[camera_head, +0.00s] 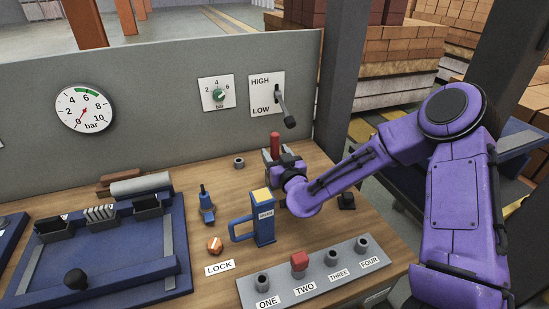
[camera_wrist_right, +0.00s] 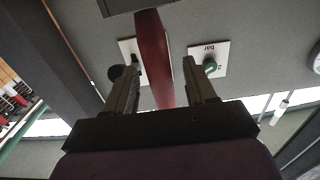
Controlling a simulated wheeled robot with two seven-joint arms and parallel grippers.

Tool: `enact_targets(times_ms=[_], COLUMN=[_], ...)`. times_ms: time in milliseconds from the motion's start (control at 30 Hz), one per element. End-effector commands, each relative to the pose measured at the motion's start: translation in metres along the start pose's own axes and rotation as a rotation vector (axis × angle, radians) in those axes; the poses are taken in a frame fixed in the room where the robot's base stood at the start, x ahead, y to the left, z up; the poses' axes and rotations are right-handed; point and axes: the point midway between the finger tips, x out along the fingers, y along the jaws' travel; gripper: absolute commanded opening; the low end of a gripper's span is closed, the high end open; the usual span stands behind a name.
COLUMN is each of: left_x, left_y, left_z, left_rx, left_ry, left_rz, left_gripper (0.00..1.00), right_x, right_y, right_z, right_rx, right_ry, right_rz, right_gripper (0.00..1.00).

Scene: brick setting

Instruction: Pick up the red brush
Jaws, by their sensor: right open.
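The red brush (camera_head: 275,141) shows as an upright red handle near the back wall, just beyond my right gripper (camera_head: 281,158). Its lower part is hidden behind the gripper in the head view. In the right wrist view the red handle (camera_wrist_right: 153,60) runs between the two fingers of my right gripper (camera_wrist_right: 163,72), with a grey block at its end. The fingers are open, with a gap visible on the handle's right side. I cannot tell whether the left finger touches it. My left gripper is not in view.
A blue-handled scanner-like block (camera_head: 264,218) stands close to my right forearm. A grey strip of numbered sockets (camera_head: 330,277) lies in front, with a red block in TWO. A blue tray (camera_head: 167,250) is at left. The grey panel (camera_head: 160,65) with gauge and lever stands behind.

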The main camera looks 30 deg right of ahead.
Motion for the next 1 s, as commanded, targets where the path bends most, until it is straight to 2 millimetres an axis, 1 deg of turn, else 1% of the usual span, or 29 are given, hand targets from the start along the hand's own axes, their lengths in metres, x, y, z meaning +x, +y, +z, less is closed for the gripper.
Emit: enact_targets(times_ms=[33, 100, 167, 367, 400, 467, 500, 567, 867, 967, 1000], left_x=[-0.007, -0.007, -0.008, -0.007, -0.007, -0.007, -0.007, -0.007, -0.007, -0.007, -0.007], left_y=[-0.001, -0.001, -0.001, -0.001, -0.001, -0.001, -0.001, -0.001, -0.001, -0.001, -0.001], left_z=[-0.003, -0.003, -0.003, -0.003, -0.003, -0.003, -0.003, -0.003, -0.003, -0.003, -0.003], left_rx=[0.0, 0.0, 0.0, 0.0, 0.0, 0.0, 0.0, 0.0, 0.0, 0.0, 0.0], left_ry=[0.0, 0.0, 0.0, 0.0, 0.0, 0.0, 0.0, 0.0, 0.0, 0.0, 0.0], left_rz=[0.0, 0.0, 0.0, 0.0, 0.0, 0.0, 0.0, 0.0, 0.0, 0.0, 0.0], left_gripper=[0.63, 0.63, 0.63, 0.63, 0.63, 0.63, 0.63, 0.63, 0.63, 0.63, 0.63], right_x=[0.01, 0.02, 0.026, 0.029, 0.029, 0.028, 0.028, 0.028, 0.028, 0.028, 0.028], right_y=[0.001, 0.0, 0.001, 0.0, 0.0, 0.0, 0.0, 0.0, 0.0, 0.0, 0.0], right_z=[-0.003, -0.001, -0.001, 0.0, 0.0, 0.0, 0.0, 0.0, -0.002, -0.01, -0.016], right_rx=[0.0, -0.001, -0.001, -0.002, -0.002, -0.002, -0.002, -0.002, -0.002, -0.002, -0.002], right_ry=[-0.002, 0.0, 0.0, 0.001, 0.001, 0.001, 0.001, 0.001, 0.002, 0.003, 0.005], right_rz=[0.003, 0.0, 0.001, -0.001, -0.001, -0.001, -0.001, -0.001, -0.001, 0.0, -0.001], right_gripper=[0.55, 0.55, 0.55, 0.55, 0.52, 0.33, 0.2, 0.0, 0.0, 0.0, 0.0])
